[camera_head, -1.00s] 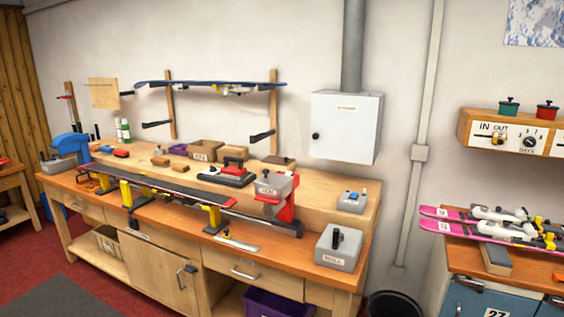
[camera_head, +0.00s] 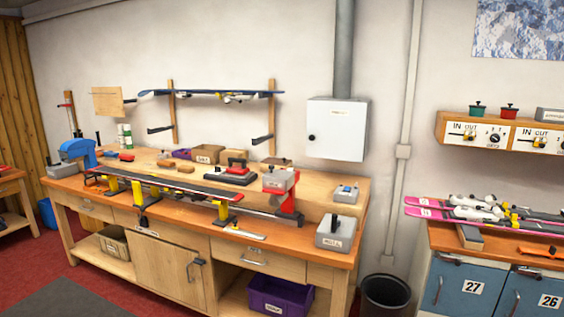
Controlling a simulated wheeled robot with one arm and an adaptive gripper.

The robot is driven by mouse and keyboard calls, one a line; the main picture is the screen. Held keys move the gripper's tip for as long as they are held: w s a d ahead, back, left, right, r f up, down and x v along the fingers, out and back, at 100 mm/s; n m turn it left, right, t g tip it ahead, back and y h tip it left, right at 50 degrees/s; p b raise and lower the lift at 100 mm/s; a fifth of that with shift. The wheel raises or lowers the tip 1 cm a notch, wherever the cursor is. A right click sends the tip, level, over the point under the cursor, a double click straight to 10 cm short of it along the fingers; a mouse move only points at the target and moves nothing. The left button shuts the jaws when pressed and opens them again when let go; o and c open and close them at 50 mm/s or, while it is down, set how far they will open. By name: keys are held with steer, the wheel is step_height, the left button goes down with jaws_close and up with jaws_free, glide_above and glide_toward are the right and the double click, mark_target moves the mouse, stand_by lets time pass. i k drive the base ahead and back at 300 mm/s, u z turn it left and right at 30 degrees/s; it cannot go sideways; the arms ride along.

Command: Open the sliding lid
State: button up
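A grey box (camera_head: 336,233) with a black knob on top and a label on its front stands at the right end of the bench. Its top looks closed, but I cannot tell whether that top is a sliding lid. A smaller grey box (camera_head: 346,193) with a blue part on top sits behind it on the raised shelf. A white wall cabinet (camera_head: 337,128) with a dark knob at its left side hangs above, its front shut. My gripper is in none of the frames.
The wooden bench (camera_head: 290,262) carries a long ski (camera_head: 180,187) on yellow supports. A purple crate (camera_head: 280,296) lies under it. Red floor shows at the lower left.

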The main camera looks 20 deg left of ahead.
mark_target(276, 159)
steer(key=u, duration=0.65)
steer(key=i, duration=0.5)
steer(key=u, duration=1.4)
steer(key=i, duration=2.35)
steer(key=z, duration=0.55)
